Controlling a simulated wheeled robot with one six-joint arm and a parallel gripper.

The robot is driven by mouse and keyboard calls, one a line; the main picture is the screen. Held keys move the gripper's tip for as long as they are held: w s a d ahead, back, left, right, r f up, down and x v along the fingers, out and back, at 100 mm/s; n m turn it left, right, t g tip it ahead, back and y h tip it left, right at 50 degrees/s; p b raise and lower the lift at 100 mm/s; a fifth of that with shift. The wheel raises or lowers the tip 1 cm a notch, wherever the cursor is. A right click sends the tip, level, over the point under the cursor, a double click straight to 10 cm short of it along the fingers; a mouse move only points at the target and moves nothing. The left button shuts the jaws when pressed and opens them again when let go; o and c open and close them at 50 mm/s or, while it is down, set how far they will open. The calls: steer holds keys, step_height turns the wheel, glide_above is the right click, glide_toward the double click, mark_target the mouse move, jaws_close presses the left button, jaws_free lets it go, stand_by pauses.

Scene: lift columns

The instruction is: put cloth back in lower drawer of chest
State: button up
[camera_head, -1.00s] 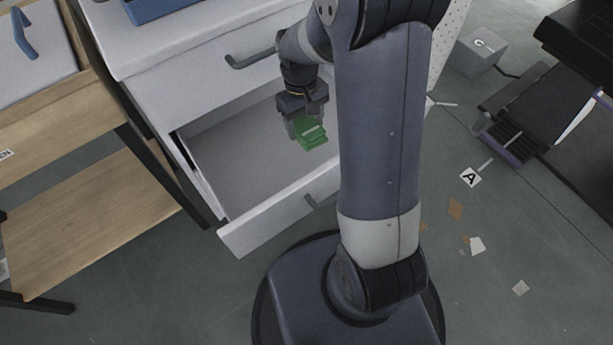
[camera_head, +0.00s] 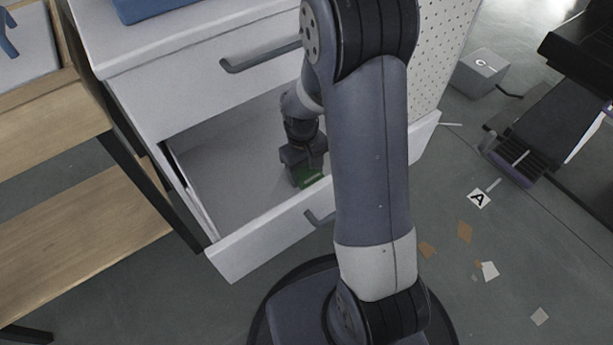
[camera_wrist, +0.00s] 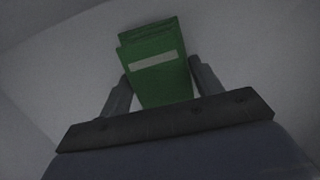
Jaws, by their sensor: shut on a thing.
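The white chest (camera_head: 190,106) has its lower drawer (camera_head: 240,256) pulled open. My gripper (camera_head: 307,178) is down inside that drawer, near its front wall. It is shut on the green folded cloth (camera_head: 312,174), which is partly hidden by the gripper in the head view. In the wrist view the cloth (camera_wrist: 158,75) sits between the two fingers (camera_wrist: 160,88) and shows a pale stripe. The drawer's pale inside lies around and beyond it in dim light. I cannot tell whether the cloth touches the drawer floor.
The upper drawer, with a dark handle (camera_head: 260,58), is shut above the open one. A wooden shelf unit (camera_head: 80,220) stands close on the left. A grey box (camera_head: 480,72) and scattered floor scraps (camera_head: 464,231) are on the right. The drawer's left part is bare.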

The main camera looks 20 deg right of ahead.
mark_target(303, 168)
steer(key=shift+f, duration=0.85)
steer(key=shift+f, duration=0.1)
steer(key=o, duration=0.9)
steer(key=shift+o, duration=0.2)
step_height(303, 168, up, 12)
steer(key=w+p, duration=0.1)
steer(key=p, duration=0.3)
steer(key=shift+w+a+p, duration=0.2)
steer(key=shift+a+p, duration=0.05)
steer(key=shift+p, duration=0.1)
